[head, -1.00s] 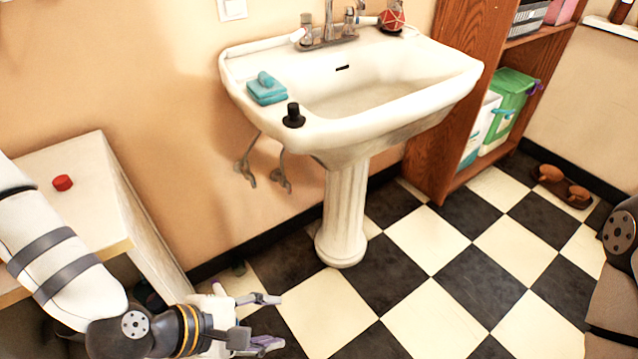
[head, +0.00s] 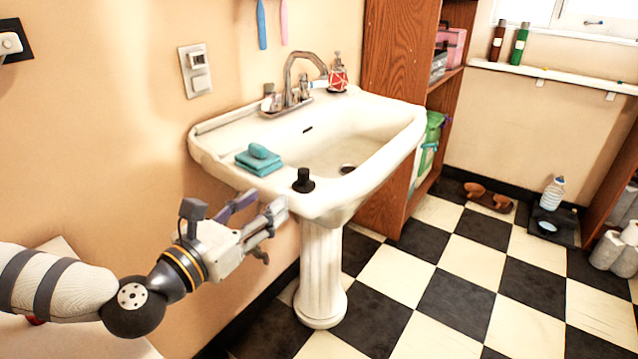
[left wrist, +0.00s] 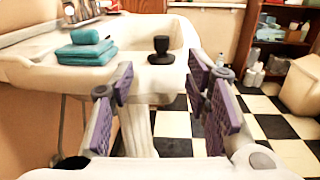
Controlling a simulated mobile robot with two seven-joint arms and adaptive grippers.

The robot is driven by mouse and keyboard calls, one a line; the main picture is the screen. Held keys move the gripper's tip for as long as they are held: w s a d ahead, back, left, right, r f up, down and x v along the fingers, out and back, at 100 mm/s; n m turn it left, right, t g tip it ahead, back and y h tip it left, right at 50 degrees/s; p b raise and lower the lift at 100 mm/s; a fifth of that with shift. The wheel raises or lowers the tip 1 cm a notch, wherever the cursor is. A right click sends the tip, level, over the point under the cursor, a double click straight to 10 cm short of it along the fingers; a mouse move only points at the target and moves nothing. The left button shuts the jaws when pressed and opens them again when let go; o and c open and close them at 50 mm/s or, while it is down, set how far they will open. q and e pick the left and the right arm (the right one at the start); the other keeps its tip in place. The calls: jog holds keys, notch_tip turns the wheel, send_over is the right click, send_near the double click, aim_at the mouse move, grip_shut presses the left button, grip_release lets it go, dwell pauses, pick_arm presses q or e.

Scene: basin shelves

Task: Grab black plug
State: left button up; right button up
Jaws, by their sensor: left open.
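The black plug (head: 303,181) stands upright on the front left corner of the white sink (head: 222,158). In the left wrist view the plug (left wrist: 161,50) is ahead of my left gripper (left wrist: 163,82), between and beyond its fingertips. My left gripper (head: 262,206) is open and empty, just left of and a little below the plug in the head view, apart from it. My right gripper is in neither view.
A teal soap bar on folded teal cloths (head: 259,160) lies on the rim left of the plug. The faucet (head: 296,82) and a red patterned bottle (head: 338,74) are at the back. A wooden shelf (head: 394,120) stands to the right. The checkered floor in front is mostly clear.

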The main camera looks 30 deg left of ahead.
aim_at(300, 173)
pick_arm(q)
jog(key=w, duration=1.2)
jog(key=shift+w+d+r, duration=0.15)
jog(key=shift+w+r, duration=0.1)
jog(key=shift+r, duration=0.15)
grip_shut()
